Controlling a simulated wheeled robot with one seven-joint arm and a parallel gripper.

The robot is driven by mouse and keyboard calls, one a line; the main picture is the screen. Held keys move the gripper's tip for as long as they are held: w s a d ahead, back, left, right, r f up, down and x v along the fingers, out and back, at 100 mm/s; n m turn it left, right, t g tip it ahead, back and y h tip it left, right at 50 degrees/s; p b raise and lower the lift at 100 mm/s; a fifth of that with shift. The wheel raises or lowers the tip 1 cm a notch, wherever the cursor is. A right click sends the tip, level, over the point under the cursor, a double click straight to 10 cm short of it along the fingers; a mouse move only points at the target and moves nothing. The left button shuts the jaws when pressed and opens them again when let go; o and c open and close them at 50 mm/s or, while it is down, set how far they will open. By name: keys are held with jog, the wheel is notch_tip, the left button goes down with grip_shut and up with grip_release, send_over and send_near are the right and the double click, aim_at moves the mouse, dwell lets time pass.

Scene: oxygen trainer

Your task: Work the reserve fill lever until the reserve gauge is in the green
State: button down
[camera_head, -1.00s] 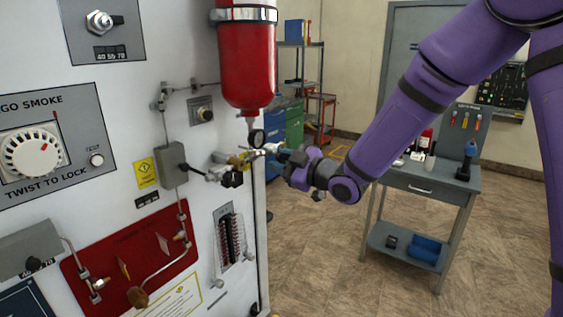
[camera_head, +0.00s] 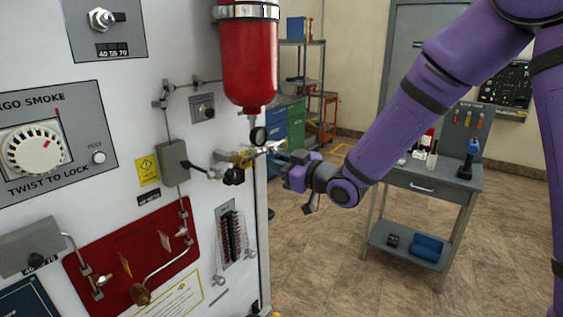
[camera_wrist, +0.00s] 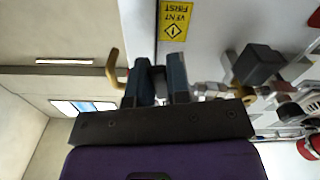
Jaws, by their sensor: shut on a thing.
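The reserve fill lever (camera_head: 264,149) shows as a pale metal arm beside the brass valve under the red cylinder (camera_head: 248,55). My gripper (camera_head: 281,158) is at its right end, off the panel's right edge. The jaws are closed on the lever; the held part is mostly hidden. The wrist view shows the two dark fingers (camera_wrist: 159,84) with a narrow gap between them. A small round gauge (camera_head: 258,136) hangs below the cylinder, seen nearly edge-on. Its needle and any green zone are too small to read.
A grey box (camera_head: 172,163) and a yellow sign (camera_head: 148,171) are left of the valve. The sign also shows in the wrist view (camera_wrist: 175,20). A bent brass-coloured bar (camera_wrist: 114,68) is beside my fingers. A grey bench (camera_head: 430,181) stands behind my arm.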

jog(key=shift+s+a+f+m, duration=0.1)
jog(key=shift+s+a+m, duration=0.1)
jog(key=shift+m, duration=0.5)
jog(key=shift+s+a+m, duration=0.1)
jog(key=shift+s+m, duration=0.1)
jog(key=shift+m, duration=0.5)
jog(key=c, duration=1.1)
grip_release()
jog(key=v, duration=1.1)
jog(key=shift+a, duration=0.1)
